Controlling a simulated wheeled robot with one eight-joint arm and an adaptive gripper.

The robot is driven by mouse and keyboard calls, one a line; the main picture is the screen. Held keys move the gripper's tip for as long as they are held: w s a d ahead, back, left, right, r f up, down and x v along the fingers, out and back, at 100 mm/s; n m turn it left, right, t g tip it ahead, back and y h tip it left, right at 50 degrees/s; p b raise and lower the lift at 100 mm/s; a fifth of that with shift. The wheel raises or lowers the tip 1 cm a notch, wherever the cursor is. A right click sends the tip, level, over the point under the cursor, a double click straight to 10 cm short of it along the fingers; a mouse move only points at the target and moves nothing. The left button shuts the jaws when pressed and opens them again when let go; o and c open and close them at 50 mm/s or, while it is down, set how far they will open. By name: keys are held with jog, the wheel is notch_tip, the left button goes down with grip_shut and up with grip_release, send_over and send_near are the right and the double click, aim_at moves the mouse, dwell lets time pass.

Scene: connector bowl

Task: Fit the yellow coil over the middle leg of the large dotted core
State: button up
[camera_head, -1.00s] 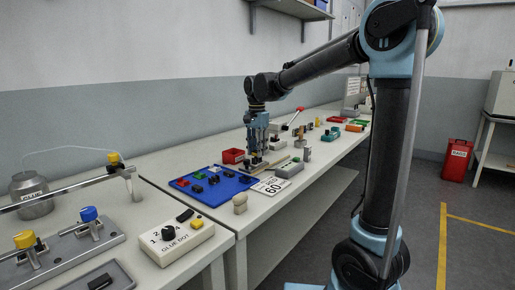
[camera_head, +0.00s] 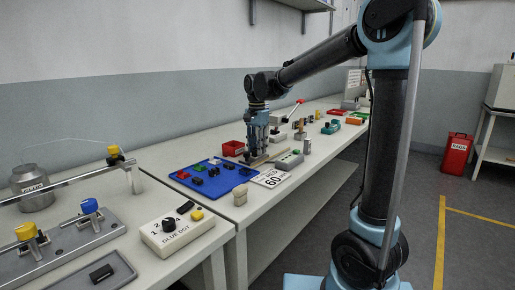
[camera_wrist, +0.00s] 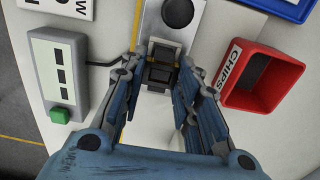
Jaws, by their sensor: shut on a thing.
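My gripper (camera_wrist: 163,65) points down over the far bench in the wrist view. Its fingers are shut on a dark blocky thing (camera_wrist: 160,75), whose exact kind I cannot tell. It is held in front of a grey metal plate with a black round part (camera_wrist: 177,12); I cannot tell whether they touch. In the head view, my gripper (camera_head: 256,152) is low over the bench, just beyond the blue mat (camera_head: 238,183). Small dark, red and green parts lie on that mat. I cannot make out the yellow coil or the large dotted core.
The red CHIPS bin (camera_wrist: 289,66) is close right of my gripper in the wrist view. A grey box with a green button (camera_wrist: 60,116) stands on the left. A white 60 card (camera_head: 271,178) lies beside the mat. The glue dot box (camera_head: 178,231) is on the near bench.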

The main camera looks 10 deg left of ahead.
jog(key=o, duration=1)
notch_tip(320, 180, up, 12)
jog(key=s+d+f+n, duration=0.1)
jog(key=s+d+f, duration=0.1)
jog(key=d, duration=0.4)
jog(key=s+d+f, duration=0.1)
jog(key=s+d, duration=0.1)
jog(key=d, duration=0.3)
jog(key=s+d+f+n, duration=0.1)
jog(key=s+d+f, duration=0.6)
jog(key=f, duration=0.1)
jog(key=s+d+f+n+t, duration=0.1)
jog(key=s+d+f+n, duration=0.1)
jog(key=s+d+f, duration=0.5)
jog(key=s+d+f+n+t, duration=0.1)
jog(key=s+d+f+n, duration=0.1)
jog(key=s+d+f, duration=0.5)
jog(key=shift+s+d+f, duration=0.1)
jog(key=shift+d+f, duration=0.25)
jog(key=shift+f, duration=0.25)
jog(key=shift+d+f, duration=0.3)
jog(key=shift+f, duration=0.25)
